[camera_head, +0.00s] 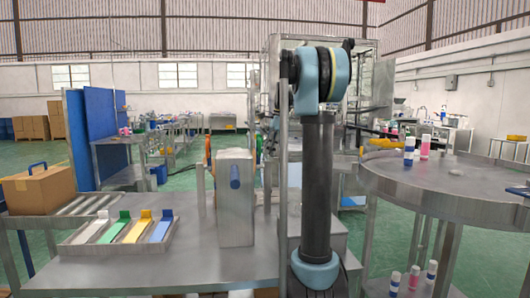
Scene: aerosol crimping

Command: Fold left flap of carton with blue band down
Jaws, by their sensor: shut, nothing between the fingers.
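A brown carton (38,191) stands at the far left, on or beside the roller track, near the back left of the metal table. My arm rises in the middle of the view, well to the right of the carton. My gripper does not show; the fingertips are out of view or hidden.
A tray (72,246) with white, green, yellow and blue pieces lies in front of the roller track (92,204). A grey metal housing (235,215) stands between the carton and my arm. A round table (450,192) with several small cans is at right.

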